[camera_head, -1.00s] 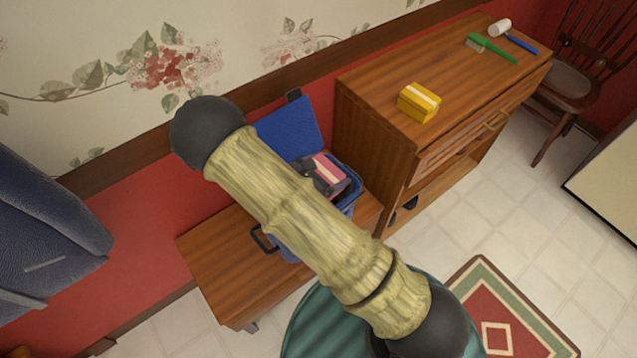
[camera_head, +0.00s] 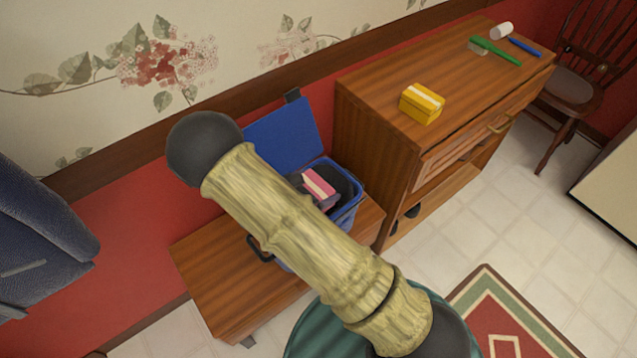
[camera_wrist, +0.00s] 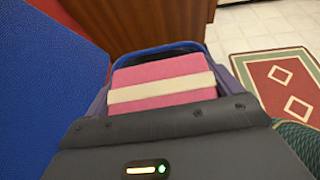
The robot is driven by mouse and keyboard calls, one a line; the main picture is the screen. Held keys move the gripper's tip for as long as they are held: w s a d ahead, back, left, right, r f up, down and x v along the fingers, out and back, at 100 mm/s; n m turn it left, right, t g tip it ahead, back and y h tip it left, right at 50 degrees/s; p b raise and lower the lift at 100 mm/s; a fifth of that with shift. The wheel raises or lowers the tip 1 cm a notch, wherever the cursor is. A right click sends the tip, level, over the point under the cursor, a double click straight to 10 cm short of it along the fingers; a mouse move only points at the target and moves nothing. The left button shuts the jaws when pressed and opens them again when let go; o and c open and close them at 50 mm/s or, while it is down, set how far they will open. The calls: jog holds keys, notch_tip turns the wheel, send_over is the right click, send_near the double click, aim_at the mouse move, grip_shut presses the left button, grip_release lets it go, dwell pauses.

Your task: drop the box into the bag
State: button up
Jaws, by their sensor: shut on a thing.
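The box is pink with a cream band; it shows in the wrist view (camera_wrist: 165,70) and in the head view (camera_head: 320,184). My gripper (camera_wrist: 160,108) is shut on it; its fingertips are not clearly visible. The blue bag (camera_head: 352,207) stands open, its lid (camera_head: 282,137) raised against the wall side. The box is at the bag's mouth, with the blue rim (camera_wrist: 160,47) beyond it in the wrist view. I cannot tell how deep it is. My arm hides the bag's left part and much of my gripper in the head view.
The bag stands on a low wooden bench (camera_head: 225,285). A taller wooden cabinet (camera_head: 375,100) is close on its right, carrying a yellow box (camera_head: 422,103), a green brush (camera_head: 497,51) and a white-headed, blue-handled tool (camera_head: 502,31). The bench's left part is clear.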

jog(key=shift+f+b, duration=0.6)
jog(key=shift+f, duration=0.55)
jog(key=o, duration=0.9)
jog(key=shift+c, duration=0.2)
jog(key=p+v, duration=0.1)
jog(key=v, duration=1.6)
jog(key=shift+s+a, duration=0.1)
